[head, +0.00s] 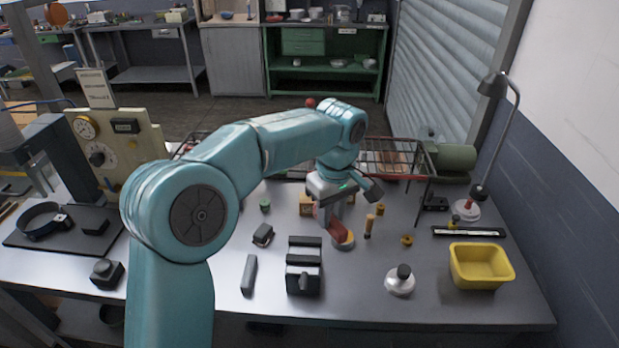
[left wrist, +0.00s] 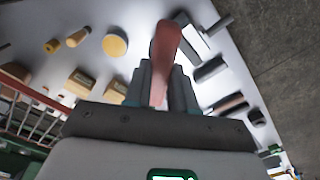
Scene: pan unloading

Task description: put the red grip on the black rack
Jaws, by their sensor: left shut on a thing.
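The red grip (head: 338,231) is between the fingers of my left gripper (head: 328,213), above the middle of the table. In the left wrist view the red grip (left wrist: 166,45) sticks out beyond the shut fingers (left wrist: 166,88). A black block-like stand with a gap across its top (head: 304,280), which looks like the black rack, stands on the table just in front and to the left of the grip. The grip is apart from it. My right gripper is not in view.
A yellow bin (head: 481,266) and a white-based knob (head: 400,281) stand at the right. A dark bar (head: 249,275) lies left of the stand. Small wooden pieces (head: 369,227) are near the gripper. A red-railed wire rack (head: 425,205) stands behind. Table front is fairly clear.

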